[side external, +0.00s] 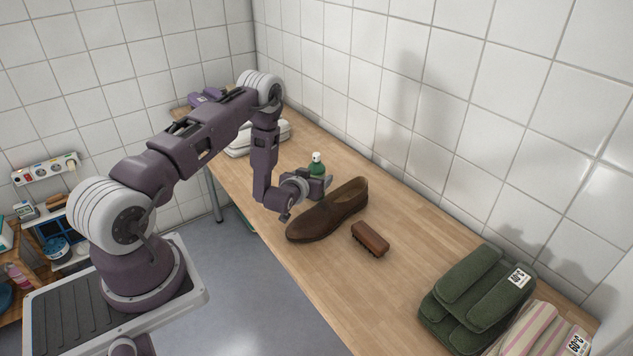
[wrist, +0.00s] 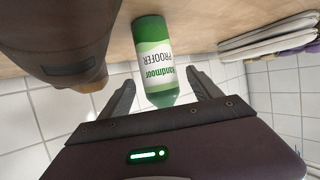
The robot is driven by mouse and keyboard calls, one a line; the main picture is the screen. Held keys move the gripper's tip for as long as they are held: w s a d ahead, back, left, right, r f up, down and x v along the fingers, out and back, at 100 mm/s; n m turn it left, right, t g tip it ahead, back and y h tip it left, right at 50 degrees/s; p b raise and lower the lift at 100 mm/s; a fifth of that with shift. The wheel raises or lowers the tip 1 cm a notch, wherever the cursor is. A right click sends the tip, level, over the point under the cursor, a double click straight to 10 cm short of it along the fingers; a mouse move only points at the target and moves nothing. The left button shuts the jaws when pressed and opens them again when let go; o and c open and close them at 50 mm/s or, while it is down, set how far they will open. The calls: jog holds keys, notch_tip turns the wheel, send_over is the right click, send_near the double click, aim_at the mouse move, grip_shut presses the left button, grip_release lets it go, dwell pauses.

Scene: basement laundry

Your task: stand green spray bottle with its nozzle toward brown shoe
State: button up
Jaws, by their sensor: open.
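The green spray bottle (side external: 317,168) stands upright on the wooden bench behind my gripper, its small white top showing in the side view. In the wrist view the bottle (wrist: 155,50) appears upside down, with a white and green label reading "Sandmoor PROOFER". I cannot tell which way its nozzle points; the top is hidden behind my gripper in the wrist view. My gripper (side external: 324,183) is open, low over the bench, its fingers (wrist: 161,80) apart on either side of the bottle. The brown shoe (side external: 330,210) lies close beside the gripper; it also shows in the wrist view (wrist: 55,45).
A brown brush (side external: 370,239) lies right of the shoe. Green folded towels (side external: 475,298) and a striped cloth (side external: 540,335) lie at the near right end. White folded cloths (side external: 257,138) lie at the far end. The tiled wall runs along the bench's back.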

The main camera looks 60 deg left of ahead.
jog(key=x, duration=0.3)
grip_shut()
dwell(0.3)
